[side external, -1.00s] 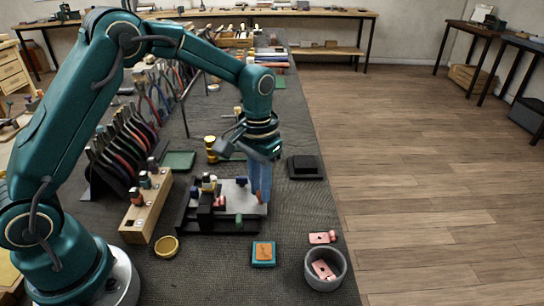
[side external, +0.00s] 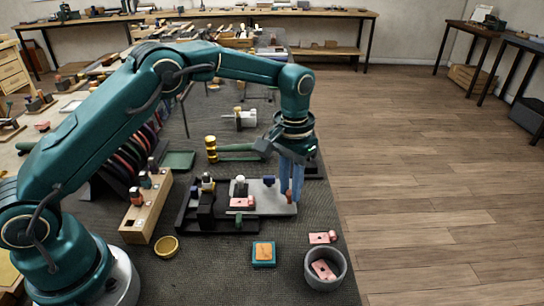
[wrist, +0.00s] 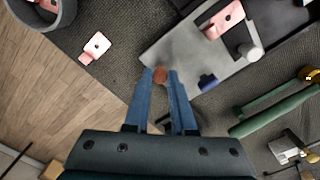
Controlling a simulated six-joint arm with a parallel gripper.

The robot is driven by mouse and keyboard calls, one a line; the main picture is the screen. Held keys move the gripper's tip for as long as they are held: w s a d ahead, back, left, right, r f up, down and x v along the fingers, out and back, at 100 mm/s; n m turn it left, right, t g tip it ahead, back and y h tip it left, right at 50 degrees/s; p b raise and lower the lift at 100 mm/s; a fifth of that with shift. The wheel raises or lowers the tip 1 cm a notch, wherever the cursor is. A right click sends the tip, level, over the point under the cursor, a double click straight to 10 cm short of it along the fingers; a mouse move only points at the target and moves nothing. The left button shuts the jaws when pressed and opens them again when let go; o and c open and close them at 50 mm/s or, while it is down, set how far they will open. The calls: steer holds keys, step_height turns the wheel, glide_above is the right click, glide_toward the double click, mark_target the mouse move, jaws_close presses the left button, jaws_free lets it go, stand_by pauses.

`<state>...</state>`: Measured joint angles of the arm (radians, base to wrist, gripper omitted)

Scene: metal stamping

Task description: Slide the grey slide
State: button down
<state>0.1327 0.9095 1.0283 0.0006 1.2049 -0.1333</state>
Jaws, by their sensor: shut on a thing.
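The grey slide (side external: 268,201) is a flat plate that sticks out to the right of its black base (side external: 190,217). It also shows in the wrist view (wrist: 180,52). My gripper (side external: 291,194) is at the slide's right end, its blue fingers pointing down. In the wrist view the fingers (wrist: 160,80) are shut on a small orange-red knob (wrist: 160,75) at the slide's edge. A pink part (side external: 242,203) lies on the slide, with a white post (side external: 240,187) and a blue knob (side external: 268,181) near it.
A grey bowl (side external: 312,277) with pink parts stands at front right, a loose pink part (side external: 322,237) beside it. A teal block (side external: 263,263) and a yellow dish (side external: 167,247) lie in front. A wooden holder (side external: 146,220) stands left. The table's right edge is close.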

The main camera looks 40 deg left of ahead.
steer(key=c, duration=0.8)
jaws_free()
steer(key=shift+o, duration=0.2)
steer(key=shift+r, duration=0.15)
steer(key=shift+r, duration=2.5)
